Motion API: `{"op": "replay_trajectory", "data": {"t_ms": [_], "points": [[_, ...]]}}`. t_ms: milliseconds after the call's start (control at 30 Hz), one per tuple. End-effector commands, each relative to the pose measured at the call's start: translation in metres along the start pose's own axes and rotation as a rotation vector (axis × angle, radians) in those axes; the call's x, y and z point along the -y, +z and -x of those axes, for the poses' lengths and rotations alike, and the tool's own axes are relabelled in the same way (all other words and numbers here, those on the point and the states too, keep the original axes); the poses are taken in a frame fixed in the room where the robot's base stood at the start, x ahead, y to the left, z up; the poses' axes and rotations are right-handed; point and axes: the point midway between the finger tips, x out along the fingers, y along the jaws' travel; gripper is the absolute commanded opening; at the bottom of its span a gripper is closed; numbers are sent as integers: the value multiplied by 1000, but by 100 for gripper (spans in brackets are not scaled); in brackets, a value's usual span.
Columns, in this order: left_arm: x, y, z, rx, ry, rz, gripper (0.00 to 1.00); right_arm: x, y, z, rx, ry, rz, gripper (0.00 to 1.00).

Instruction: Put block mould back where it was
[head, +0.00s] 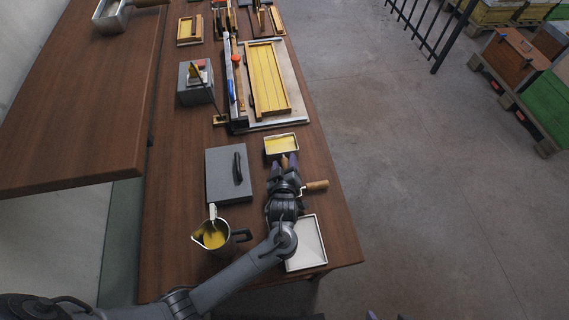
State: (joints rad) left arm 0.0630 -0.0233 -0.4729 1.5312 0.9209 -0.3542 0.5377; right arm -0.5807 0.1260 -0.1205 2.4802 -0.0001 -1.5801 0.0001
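The block mould looks to be the small pale rectangular tray (281,137) with yellow wax in it, near the table's right edge in the head view. A short wooden handle (285,161) points from it towards me. My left gripper (284,163) has its fingers on both sides of this handle and looks shut on it. I cannot tell whether the mould touches the table. Of my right arm, only small dark tips (386,317) seem to show at the bottom edge, too little to read.
Another wooden handle (317,186) sticks out beside my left gripper. A white tray (318,262) lies near the front edge. A grey lidded block (222,175) and a jug of yellow wax (214,238) stand left. A yellow framed sheet (268,80) lies beyond the mould.

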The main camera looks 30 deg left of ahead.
Motion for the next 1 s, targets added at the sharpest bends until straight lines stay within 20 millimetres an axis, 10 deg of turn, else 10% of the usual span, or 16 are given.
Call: {"op": "replay_trajectory", "data": {"t_ms": [333,1000], "points": [[-5,-7,6,1,1,1,57,0,-2,6,0,0,-1,98],[-4,-6,113,1,0,0,57,1,-6,17,-3,-7,-9,98]]}}
